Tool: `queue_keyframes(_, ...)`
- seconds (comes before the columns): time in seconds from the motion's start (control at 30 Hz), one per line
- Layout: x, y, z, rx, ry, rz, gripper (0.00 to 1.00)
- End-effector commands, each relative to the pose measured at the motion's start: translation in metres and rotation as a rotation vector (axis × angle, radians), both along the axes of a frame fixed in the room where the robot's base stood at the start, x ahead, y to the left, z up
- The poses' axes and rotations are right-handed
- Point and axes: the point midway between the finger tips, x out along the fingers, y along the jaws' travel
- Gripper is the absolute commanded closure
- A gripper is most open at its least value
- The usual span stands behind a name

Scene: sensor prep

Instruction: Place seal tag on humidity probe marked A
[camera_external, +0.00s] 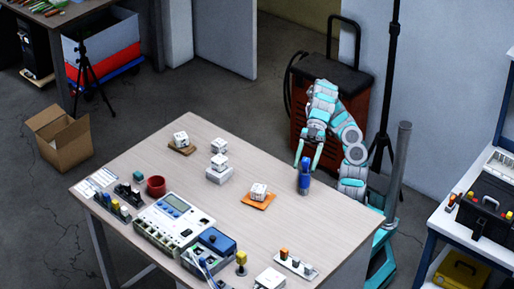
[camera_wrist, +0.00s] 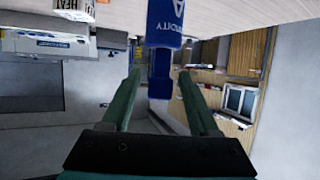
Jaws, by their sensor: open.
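A blue humidity probe (camera_external: 304,176) stands upright near the right edge of the light wood table. In the wrist view it shows a white letter A and part of the word humidity (camera_wrist: 166,22), and its narrower end (camera_wrist: 159,80) points toward me. My gripper (camera_external: 309,153) is at the top of the probe. In the wrist view the fingers (camera_wrist: 160,74) are open, one on each side of the narrow end, with gaps visible. I cannot make out a seal tag for certain in either view.
White cubes sit on an orange pad (camera_external: 258,205), a brown pad (camera_external: 182,151) and a white block (camera_external: 219,175). A meter console (camera_external: 172,218), a red cup (camera_external: 156,186) and small connectors crowd the front left.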

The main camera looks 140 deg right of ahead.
Motion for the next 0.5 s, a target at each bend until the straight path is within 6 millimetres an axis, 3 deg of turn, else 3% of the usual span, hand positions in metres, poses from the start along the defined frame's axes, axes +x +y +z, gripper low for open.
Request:
queue_keyframes(0.23, 0.0, 0.0, 0.006, -0.001, 0.0, 0.0, 0.39)
queue_keyframes(0.5, -0.04, -0.018, 0.025, 0.004, -0.006, -0.003, 0.39)
